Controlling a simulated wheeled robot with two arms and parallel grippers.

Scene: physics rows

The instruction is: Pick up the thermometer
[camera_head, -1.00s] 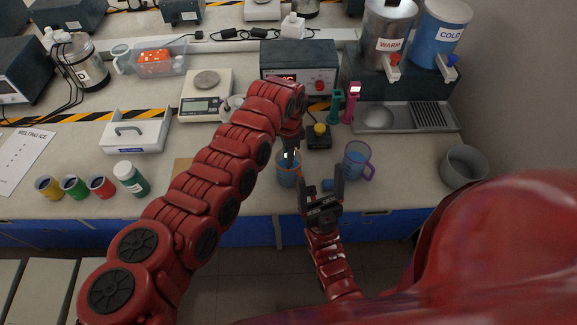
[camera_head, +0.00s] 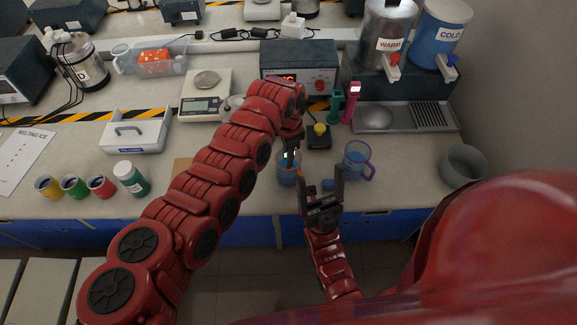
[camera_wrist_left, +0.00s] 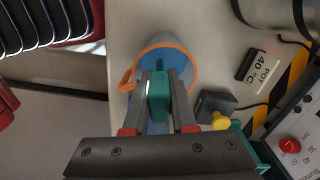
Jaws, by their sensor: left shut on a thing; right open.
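A teal thermometer (camera_wrist_left: 158,100) is between the fingers of my left gripper (camera_wrist_left: 160,95), which is shut on its body. In the left wrist view it reaches over or into a blue cup with an orange rim (camera_wrist_left: 187,64); its lower tip cannot be made out. In the head view my left gripper (camera_head: 291,155) is just above this cup (camera_head: 289,178), and the thermometer is mostly hidden there. A pink thermometer (camera_head: 350,104) stands beside a teal holder (camera_head: 336,106) at the back. My right gripper (camera_head: 321,187) is open and empty at the counter's front edge.
A glass mug with a purple handle (camera_head: 357,161) stands right of the orange-rimmed cup. A black box with a yellow knob (camera_head: 319,136) is behind it. A grey bowl (camera_head: 463,165) is at the right. A scale (camera_head: 205,96) and a white-lidded bottle (camera_head: 131,179) are left.

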